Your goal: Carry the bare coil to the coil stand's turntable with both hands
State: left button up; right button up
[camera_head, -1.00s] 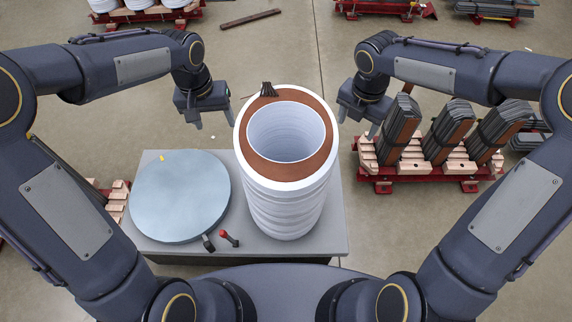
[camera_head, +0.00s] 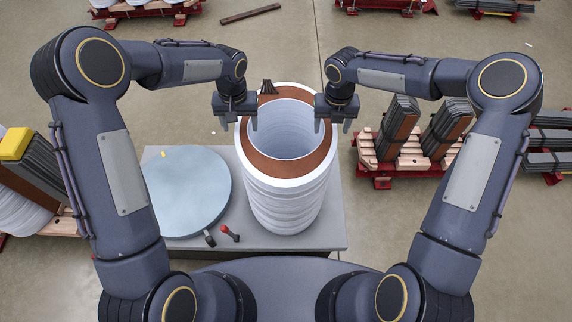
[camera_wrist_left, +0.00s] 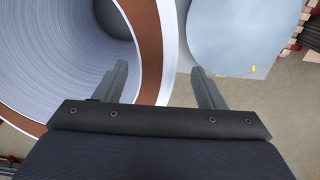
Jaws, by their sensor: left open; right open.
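The bare coil (camera_head: 285,200) is a tall white ribbed cylinder with a brown ring on top and a hollow middle. It stands upright on the grey stand top, right of the round pale-blue turntable (camera_head: 185,195). My left gripper (camera_head: 236,124) is open at the coil's upper left rim. In the left wrist view its fingers (camera_wrist_left: 158,88) lie on either side of the rim's brown and white band (camera_wrist_left: 152,50). My right gripper (camera_head: 333,126) is open at the upper right rim. Whether any finger touches the coil I cannot tell.
The grey stand top (camera_head: 320,235) has a red-knobbed lever (camera_head: 229,233) and a dark one near its front edge. A yellow mark (camera_head: 163,155) is on the turntable. A red pallet with dark-brown core stacks (camera_head: 400,135) stands to the right. Another loaded pallet is at left.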

pick_arm(q)
jog(key=shift+f, duration=2.55)
pick_arm(e)
jog(key=shift+f, duration=2.6)
pick_arm(q)
jog(key=shift+c, duration=0.4)
pick_arm(e)
jog(key=shift+c, duration=0.4)
pick_arm(q)
grip_shut()
pick_arm(e)
grip_shut()
pick_arm(q)
jog(key=shift+w+r, duration=0.15)
jog(key=shift+r, duration=0.1)
pick_arm(e)
jog(key=shift+w+r, duration=0.1)
jog(key=shift+r, duration=0.2)
